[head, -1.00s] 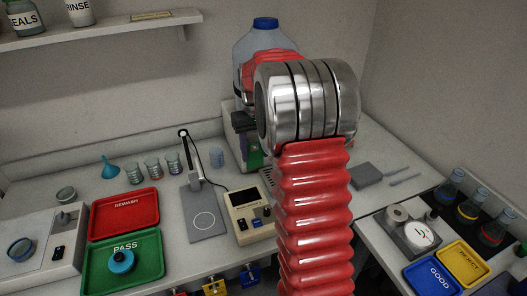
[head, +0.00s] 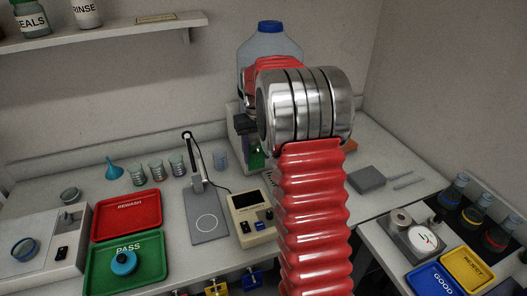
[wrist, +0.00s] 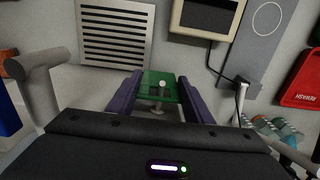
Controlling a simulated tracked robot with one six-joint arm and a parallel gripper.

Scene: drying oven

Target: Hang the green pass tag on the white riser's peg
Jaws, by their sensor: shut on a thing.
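My gripper (wrist: 158,96) shows in the wrist view with its two purple fingers shut on the green pass tag (wrist: 161,84). The tag has a small round white spot and dark squares on it. In the head view, a little of the green tag (head: 257,159) shows beside the arm, below the dark gripper body. The white riser (head: 233,112) appears to be the pale block under the blue-capped jug, mostly hidden by my arm. I cannot clearly make out its peg, or whether the tag touches it.
A vent grille (wrist: 116,38) and a beige meter (head: 249,212) lie close to the gripper. A lamp stand (head: 208,215), a red tray (head: 126,216) and a green tray (head: 94,274) lie left. The blue-capped jug (head: 270,42) stands behind the arm.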

